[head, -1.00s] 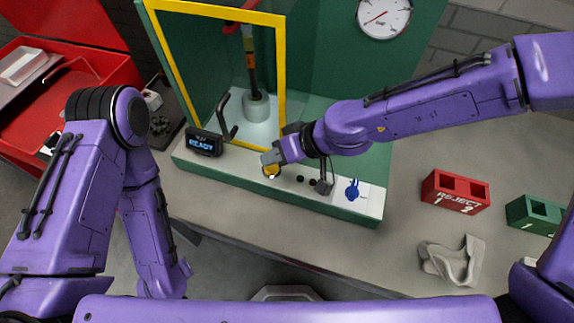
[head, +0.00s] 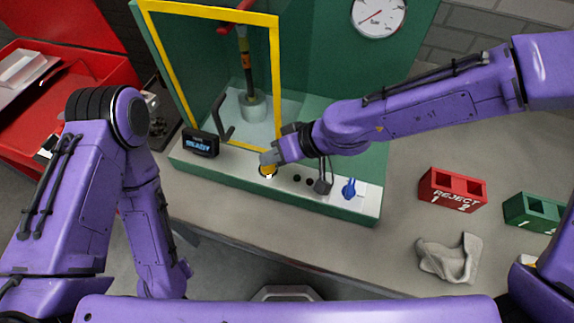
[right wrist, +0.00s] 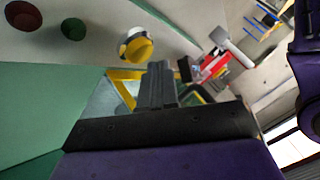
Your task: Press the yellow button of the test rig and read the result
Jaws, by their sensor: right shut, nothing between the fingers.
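The test rig (head: 325,207) is a green cabinet with a pale front panel. The right wrist view shows the round yellow button (right wrist: 138,48) in a pale collar, just beyond the shut, empty fingers (right wrist: 157,70). I cannot tell whether the fingertips touch it. The display (head: 201,143) on the panel's left reads READY. My left arm is at the left; its gripper is out of view.
A yellow-framed clear guard (head: 278,80) with a dark handle stands behind the panel. Dark buttons and a blue knob (head: 348,188) lie right of the yellow button. A red REJECT bin (head: 453,190), a green bin (head: 530,212) and a grey cloth (head: 450,260) lie on the right.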

